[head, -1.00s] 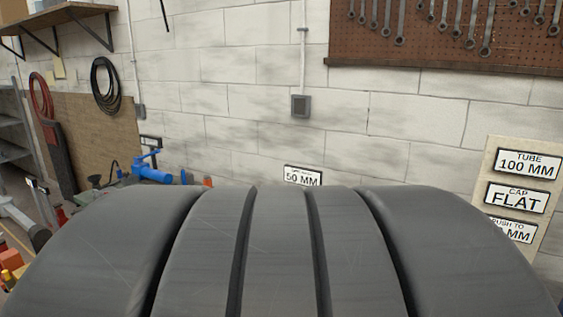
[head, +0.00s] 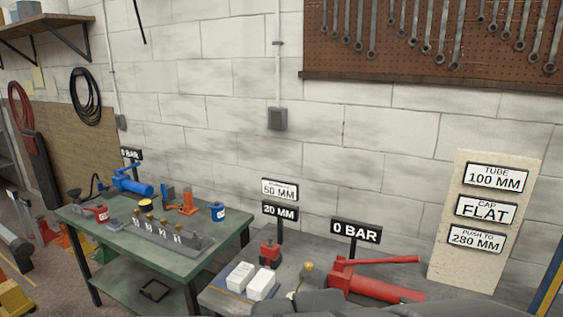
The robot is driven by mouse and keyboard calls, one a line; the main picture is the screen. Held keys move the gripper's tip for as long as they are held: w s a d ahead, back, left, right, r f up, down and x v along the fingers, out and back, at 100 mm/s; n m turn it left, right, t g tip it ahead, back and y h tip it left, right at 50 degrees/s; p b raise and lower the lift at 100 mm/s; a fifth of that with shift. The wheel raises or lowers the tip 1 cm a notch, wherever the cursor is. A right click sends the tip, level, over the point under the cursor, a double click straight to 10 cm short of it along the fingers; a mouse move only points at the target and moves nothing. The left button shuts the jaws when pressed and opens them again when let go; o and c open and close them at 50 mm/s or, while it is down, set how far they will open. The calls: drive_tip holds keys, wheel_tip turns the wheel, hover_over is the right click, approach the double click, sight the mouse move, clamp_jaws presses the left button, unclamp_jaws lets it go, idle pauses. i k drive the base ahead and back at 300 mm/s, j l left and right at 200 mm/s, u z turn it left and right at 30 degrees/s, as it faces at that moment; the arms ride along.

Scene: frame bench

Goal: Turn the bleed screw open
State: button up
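A blue hand pump (head: 133,183) lies at the back of the green table, by another 0 BAR sign (head: 131,155). My gripper is not in view. A dark grey part of my arm covers the bench's front edge at bottom centre.
A small red cylinder (head: 270,253) and white blocks (head: 249,279) stand left of the red pump. The green table (head: 112,243) holds a grey block with several brass knobs. A board (head: 492,214) reads TUBE 100 MM, CAP FLAT, PUSH TO 280 MM.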

sight(308, 265)
drive_tip(key=k+j+u, duration=0.1)
drive_tip(key=k+j+z, duration=0.15)
drive_tip(key=l, duration=0.1)
drive_tip(key=i+j, duration=0.15)
drive_tip(key=i, duration=0.3)
drive_tip(key=i+j, duration=0.15)
drive_tip(key=i, duration=0.3)
drive_tip(key=i+j, duration=0.1)
drive_tip(key=i, duration=0.35)
